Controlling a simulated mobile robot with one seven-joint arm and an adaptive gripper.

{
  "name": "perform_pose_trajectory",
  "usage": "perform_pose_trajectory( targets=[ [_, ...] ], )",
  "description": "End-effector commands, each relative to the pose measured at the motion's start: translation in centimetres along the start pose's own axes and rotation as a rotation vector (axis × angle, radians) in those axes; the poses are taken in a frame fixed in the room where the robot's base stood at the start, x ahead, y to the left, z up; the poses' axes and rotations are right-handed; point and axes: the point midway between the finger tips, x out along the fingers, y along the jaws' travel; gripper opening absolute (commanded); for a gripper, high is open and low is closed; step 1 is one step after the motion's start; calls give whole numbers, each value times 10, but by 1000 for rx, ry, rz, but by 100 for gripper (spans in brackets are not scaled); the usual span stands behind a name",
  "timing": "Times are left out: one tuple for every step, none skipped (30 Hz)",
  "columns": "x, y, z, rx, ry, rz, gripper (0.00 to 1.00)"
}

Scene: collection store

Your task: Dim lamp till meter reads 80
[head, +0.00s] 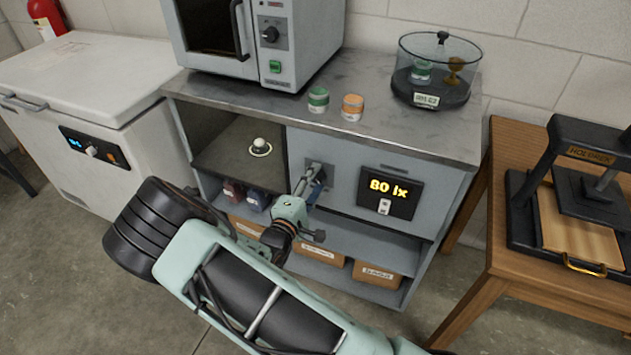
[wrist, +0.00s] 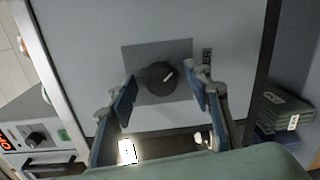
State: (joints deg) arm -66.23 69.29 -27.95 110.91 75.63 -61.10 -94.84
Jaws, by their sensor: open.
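The meter (head: 390,193) is a black display on the grey cabinet front and reads "80 lx" in yellow. The dark round knob (wrist: 161,78) sits on a grey plate; its white pointer mark slants up and right in the wrist view. Lettering beside it is partly hidden, ending in "ER". My gripper (wrist: 160,92) is open, with one blue-padded finger on each side of the knob and visible gaps between. In the head view my gripper (head: 315,187) is at the plate, left of the meter, and hides the knob. I cannot tell for sure which thing is the lamp.
A small white ball-topped item (head: 260,146) stands in the open bay left of the plate. Green (head: 318,99) and orange (head: 352,107) tins and a glass-covered case (head: 432,75) stand on the cabinet top. A wooden table with a press (head: 578,200) is at right.

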Motion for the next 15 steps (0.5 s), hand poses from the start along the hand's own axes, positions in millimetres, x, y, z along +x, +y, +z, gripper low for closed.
perform_pose_trajectory(
  targets=[
    [-4,0,-1,0,2,-1,45],
    [-8,0,-1,0,2,-1,45],
    [-14,0,-2,1,3,-2,45],
    [-18,0,-2,0,4,-2,45],
    [-24,0,-1,-1,4,-2,45],
    [-32,0,-2,0,4,-2,45],
    [-39,0,-2,1,4,-2,45],
    [-46,0,-2,0,5,-3,45],
    [-54,0,-1,0,4,-2,45],
    [-61,0,-2,0,5,-2,45],
    [-68,0,-2,-1,5,-2,45],
    [-76,0,-1,-1,3,-2,45],
    [-82,0,-1,-1,4,-2,45],
    [-88,0,-1,0,4,-2,45],
    [-94,0,-1,-1,3,-2,45]
  ],
)
